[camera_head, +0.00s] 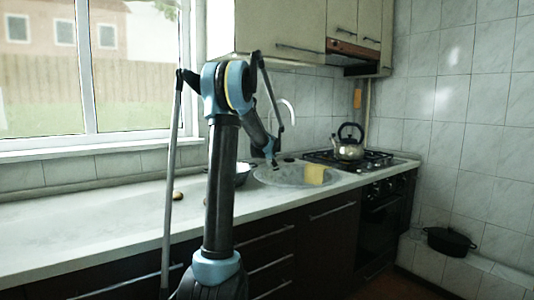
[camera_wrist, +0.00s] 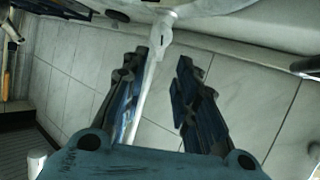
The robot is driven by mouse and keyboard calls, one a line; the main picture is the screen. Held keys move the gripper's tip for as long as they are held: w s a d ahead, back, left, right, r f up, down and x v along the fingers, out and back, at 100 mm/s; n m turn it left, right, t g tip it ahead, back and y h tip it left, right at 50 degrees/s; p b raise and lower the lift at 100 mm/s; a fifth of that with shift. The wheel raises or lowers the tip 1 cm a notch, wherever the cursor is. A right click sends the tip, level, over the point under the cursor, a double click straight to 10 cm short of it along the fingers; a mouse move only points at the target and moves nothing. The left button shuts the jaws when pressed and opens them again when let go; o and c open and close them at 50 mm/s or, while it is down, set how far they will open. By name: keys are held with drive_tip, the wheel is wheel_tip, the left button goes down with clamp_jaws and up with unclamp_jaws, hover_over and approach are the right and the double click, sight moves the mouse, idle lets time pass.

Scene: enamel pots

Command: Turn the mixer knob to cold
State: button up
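The mixer tap (camera_head: 289,108) stands at the back of the sink, its pale curved spout rising above the counter. In the wrist view a pale tap stem (camera_wrist: 152,75) runs between my fingers, with a wider joint (camera_wrist: 160,36) just past the fingertips. I cannot tell which part is the knob or which way it is turned. My gripper (camera_wrist: 161,62) is open, its two dark fingers on either side of the stem, with no clear grip on it. In the head view my gripper (camera_head: 272,160) is small and dark, over the sink beside the tap.
A kettle (camera_head: 349,142) stands on the hob (camera_head: 375,160) to the right. A dark pot (camera_head: 449,241) sits on a low ledge. Cupboards (camera_head: 280,25) hang above; the left counter (camera_head: 80,230) is mostly clear.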

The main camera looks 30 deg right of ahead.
drive_tip(key=v, duration=1)
drive_tip(key=shift+a, duration=0.35)
idle(0.6)
drive_tip(key=shift+w, duration=0.1)
drive_tip(key=shift+r, duration=0.1)
drive_tip(key=v, duration=1.2)
idle(0.3)
drive_tip(key=shift+w, duration=0.1)
